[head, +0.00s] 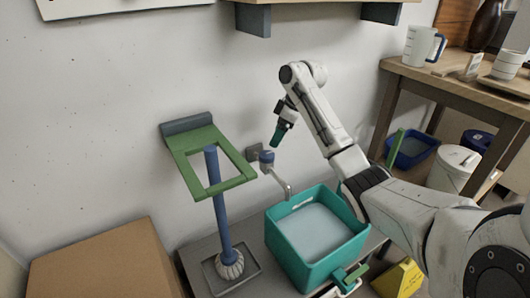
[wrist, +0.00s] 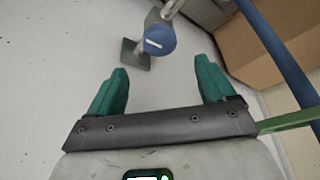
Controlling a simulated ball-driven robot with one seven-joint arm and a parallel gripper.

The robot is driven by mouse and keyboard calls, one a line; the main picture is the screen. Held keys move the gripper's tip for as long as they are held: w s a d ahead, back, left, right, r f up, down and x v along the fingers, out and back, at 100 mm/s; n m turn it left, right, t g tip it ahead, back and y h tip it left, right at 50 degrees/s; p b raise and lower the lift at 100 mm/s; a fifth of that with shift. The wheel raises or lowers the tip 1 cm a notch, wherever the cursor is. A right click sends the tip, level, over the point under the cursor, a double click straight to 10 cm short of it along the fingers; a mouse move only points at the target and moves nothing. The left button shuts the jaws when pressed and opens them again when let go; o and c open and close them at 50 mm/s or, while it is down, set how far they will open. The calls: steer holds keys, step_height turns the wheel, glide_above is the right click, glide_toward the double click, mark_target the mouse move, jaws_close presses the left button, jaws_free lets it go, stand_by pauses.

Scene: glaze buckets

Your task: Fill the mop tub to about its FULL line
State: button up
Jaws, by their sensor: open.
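The teal mop tub (head: 290,262) stands on a low grey bench under the wall tap. Pale liquid (head: 318,230) lies inside it, below the rim; I cannot make out a FULL line. The tap (head: 276,176) has a blue knob (head: 267,157), and its spout bends down by the tub's back left edge. I see no clear stream. My gripper (head: 277,139) is open and empty, above and slightly right of the knob. In the wrist view the blue knob (wrist: 159,40) lies ahead of and between the teal fingers (wrist: 160,80), apart from them.
A green wall bracket (head: 240,182) and a blue mop handle (head: 218,205) stand close left of the tap. A cardboard box (head: 105,268) is at lower left. A yellow object (head: 398,280) lies right of the tub. A wooden shelf table (head: 455,88) stands at right.

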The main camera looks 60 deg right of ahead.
mark_target(267, 154)
steer(key=b+x, duration=0.2)
steer(key=x, duration=0.6)
steer(key=shift+w+f, duration=0.15)
steer(key=shift+f, duration=0.15)
steer(key=c, duration=1)
steer(key=shift+a+r+m+p, duration=0.15)
steer(key=shift+r+m+p, duration=0.15)
steer(key=shift+p, duration=0.7)
steer(key=shift+c, duration=0.2)
steer(key=m+h+p, duration=0.1)
steer(key=m+p, duration=0.2)
steer(key=p, duration=0.2)
steer(key=shift+a+p, duration=0.1)
steer(key=shift+p, duration=0.3)
steer(key=shift+f+m+h+p, duration=0.1)
steer(key=shift+m+h+p, duration=0.3)
steer(key=shift+m+p, duration=0.35)
steer(key=shift+f+m, duration=0.2)
steer(key=shift+m, duration=0.05)
